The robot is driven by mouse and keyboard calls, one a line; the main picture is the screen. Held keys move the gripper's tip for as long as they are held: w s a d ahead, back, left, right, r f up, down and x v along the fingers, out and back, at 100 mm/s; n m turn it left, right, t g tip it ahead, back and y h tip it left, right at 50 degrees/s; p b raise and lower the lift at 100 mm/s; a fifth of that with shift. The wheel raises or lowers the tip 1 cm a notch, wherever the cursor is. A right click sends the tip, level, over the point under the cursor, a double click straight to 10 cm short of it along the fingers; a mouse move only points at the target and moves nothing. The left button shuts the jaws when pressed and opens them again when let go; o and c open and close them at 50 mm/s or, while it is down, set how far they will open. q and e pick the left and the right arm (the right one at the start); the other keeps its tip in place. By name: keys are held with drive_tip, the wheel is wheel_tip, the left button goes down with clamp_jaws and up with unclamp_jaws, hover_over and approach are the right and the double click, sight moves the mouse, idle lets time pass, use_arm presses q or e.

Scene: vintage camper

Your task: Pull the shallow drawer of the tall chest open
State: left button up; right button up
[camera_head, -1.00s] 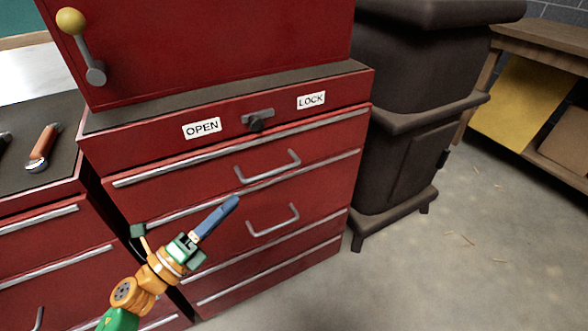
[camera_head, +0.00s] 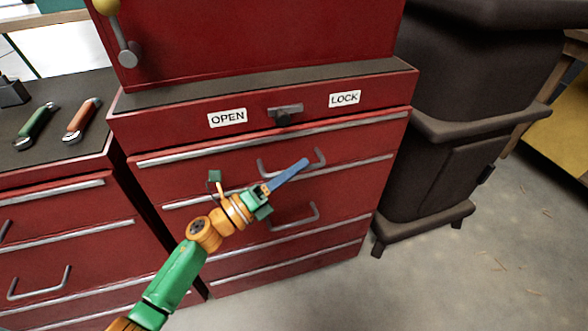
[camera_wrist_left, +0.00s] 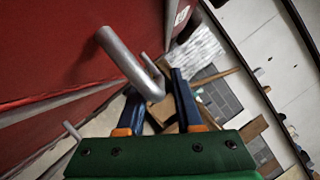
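The tall red chest (camera_head: 330,240) stands in the middle of the head view, its drawers all shut. Its upper, shallow drawer (camera_head: 180,181) has a grey bar handle (camera_head: 321,156), partly hidden by my gripper. Another handle (camera_head: 314,214) sits on the drawer below. My left gripper (camera_head: 303,163) reaches across the upper handle, with one blue finger showing clearly. In the left wrist view my gripper (camera_wrist_left: 153,84) is open, and a grey handle (camera_wrist_left: 125,55) reaches to the gap between its two blue fingers. I cannot tell whether they touch. My right gripper is not in view.
A turn latch (camera_head: 285,114) sits between the OPEN (camera_head: 227,117) and LOCK (camera_head: 345,98) labels above the drawers. A lower red cabinet (camera_head: 70,220) with tools on top stands at left. A dark stove-like cabinet (camera_head: 440,180) stands at right. The floor in front is clear at right.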

use_arm(q)
clamp_jaws()
idle(1.2)
